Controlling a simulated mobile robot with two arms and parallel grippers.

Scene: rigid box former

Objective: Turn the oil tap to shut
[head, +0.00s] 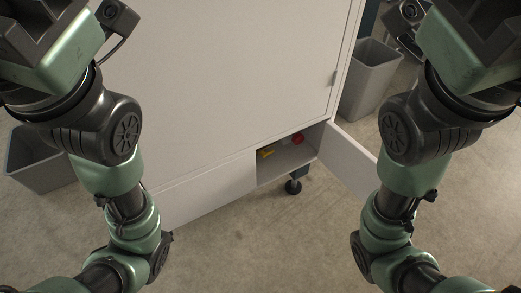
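A low compartment in the white cabinet stands open, with its door (347,158) swung out to the right. Inside it are a small yellow part (266,152) on the left and a round red part (298,138) further right. Both are small in the picture, and I cannot tell which is the oil tap or how it is turned. My two arms frame the view on the left and right, apart from the compartment. Neither gripper shows in the head view.
The large white cabinet (220,80) fills the middle. A black caster (293,187) stands below the compartment. Grey bins stand at the left (40,160) and at the back right (369,80). The floor (260,240) in front is clear between my arms.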

